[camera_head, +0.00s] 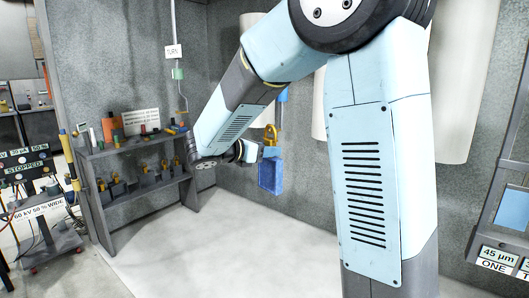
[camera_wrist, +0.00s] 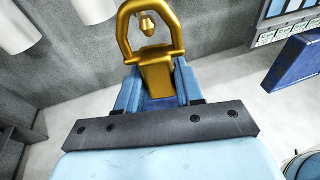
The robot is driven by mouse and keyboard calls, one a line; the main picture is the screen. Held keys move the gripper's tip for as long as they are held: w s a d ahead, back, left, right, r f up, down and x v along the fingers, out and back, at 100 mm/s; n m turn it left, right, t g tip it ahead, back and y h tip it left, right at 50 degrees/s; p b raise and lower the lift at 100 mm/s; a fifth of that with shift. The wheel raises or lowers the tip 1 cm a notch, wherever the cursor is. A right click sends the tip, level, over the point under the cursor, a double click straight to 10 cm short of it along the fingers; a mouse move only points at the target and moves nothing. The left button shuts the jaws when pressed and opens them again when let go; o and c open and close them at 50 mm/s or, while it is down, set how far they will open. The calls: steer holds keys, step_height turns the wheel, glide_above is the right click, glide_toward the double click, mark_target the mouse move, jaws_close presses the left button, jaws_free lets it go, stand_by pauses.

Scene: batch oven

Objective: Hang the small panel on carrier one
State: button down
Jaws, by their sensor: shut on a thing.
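My gripper (camera_head: 271,152) is shut on the gold hanger of a blue panel, which I take to be the small panel (camera_head: 270,176). The panel hangs upright below the fingers, clear of the floor. The gold hanger (camera_head: 271,131) rises above the fingers as a loop. In the wrist view, the hanger (camera_wrist: 155,73) sits between the two blue fingers of my gripper (camera_wrist: 157,85), with a small gold knob inside the loop. The panel is mostly hidden there. I cannot pick out carrier one; a blue vertical piece (camera_head: 282,96) shows partly behind my arm.
A grey rack (camera_head: 140,158) with several small parts stands at the left wall. White hanging cylinders (camera_head: 457,85) are behind my arm. A station labelled ONE (camera_head: 494,266) is at the right edge. A dark blue slab (camera_wrist: 294,75) shows in the wrist view. The pale floor is clear.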

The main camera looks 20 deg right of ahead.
steer(key=shift+w+x, duration=0.2)
steer(key=shift+x, duration=0.75)
stand_by(0.8)
steer(key=shift+f, duration=0.4)
stand_by(0.9)
steer(key=c, duration=1.1)
jaws_free()
steer(key=shift+o, duration=0.7)
steer(key=shift+o, duration=0.4)
steer(key=o, duration=0.5)
